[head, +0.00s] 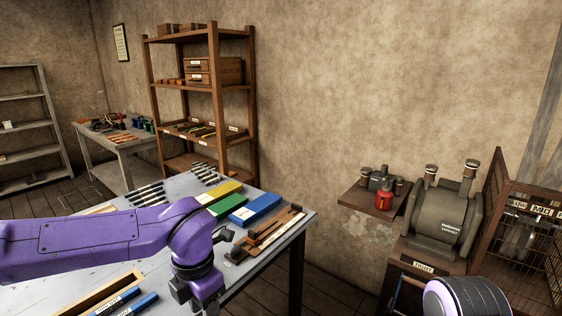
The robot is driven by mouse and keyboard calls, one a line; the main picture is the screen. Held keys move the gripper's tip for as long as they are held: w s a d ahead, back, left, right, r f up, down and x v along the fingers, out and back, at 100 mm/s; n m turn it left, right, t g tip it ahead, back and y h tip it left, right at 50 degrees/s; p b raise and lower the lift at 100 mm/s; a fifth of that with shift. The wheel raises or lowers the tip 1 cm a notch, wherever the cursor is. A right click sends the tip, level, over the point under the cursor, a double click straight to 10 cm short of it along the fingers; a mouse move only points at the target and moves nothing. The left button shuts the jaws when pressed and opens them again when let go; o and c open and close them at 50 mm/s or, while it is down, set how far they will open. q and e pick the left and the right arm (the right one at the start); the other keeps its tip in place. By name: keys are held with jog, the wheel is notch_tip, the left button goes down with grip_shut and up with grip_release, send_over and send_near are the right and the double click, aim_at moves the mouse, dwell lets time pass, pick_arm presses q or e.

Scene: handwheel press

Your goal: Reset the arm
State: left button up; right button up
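My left arm comes in from the left over the table, a purple link with a bend at its end. My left gripper (200,292) hangs down from it at the bottom edge. Its fingertips are cut off by the frame, so I cannot see whether it is open or holds anything. My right gripper is out of view.
The grey table (160,235) under my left arm holds yellow, green and blue blocks (255,208), wooden strips (272,230) and several dark tools (150,193). A wooden shelf (213,100) stands behind. A grey-green machine (443,220) and a wire cage (520,235) stand right.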

pick_arm(q)
jog(key=s+a+f+m+t+y+b, duration=0.1)
jog(key=s+a+f+m+y, duration=0.15)
jog(key=f, duration=0.65)
jog(key=s+a+f+m+t+y, duration=0.15)
jog(key=a+f+m, duration=0.25)
jog(key=f, duration=0.5)
jog(key=s+a+f+m+t+y+b, duration=0.1)
jog(key=s+a+f+m+y, duration=0.15)
jog(key=f, duration=0.55)
jog(key=s+a+f+m+h, duration=0.1)
jog(key=s+a+f+m, duration=0.1)
jog(key=s, duration=0.4)
jog(key=s+a+f+m+h+b, duration=0.1)
jog(key=s+a+f+m, duration=0.1)
jog(key=s+f+m, duration=0.3)
jog(key=s+a+f+m+h, duration=0.1)
jog(key=s+a+f+m, duration=0.1)
jog(key=s+f+m, duration=0.2)
jog(key=s+m, duration=0.1)
jog(key=s, duration=0.2)
jog(key=shift+a+m, duration=0.25)
jog(key=shift+m, duration=0.05)
pick_arm(e)
notch_tip(320, 180, down, 3)
jog(key=shift+s+f, duration=0.1)
jog(key=shift+f, duration=0.05)
pick_arm(q)
jog(key=shift+w, duration=0.1)
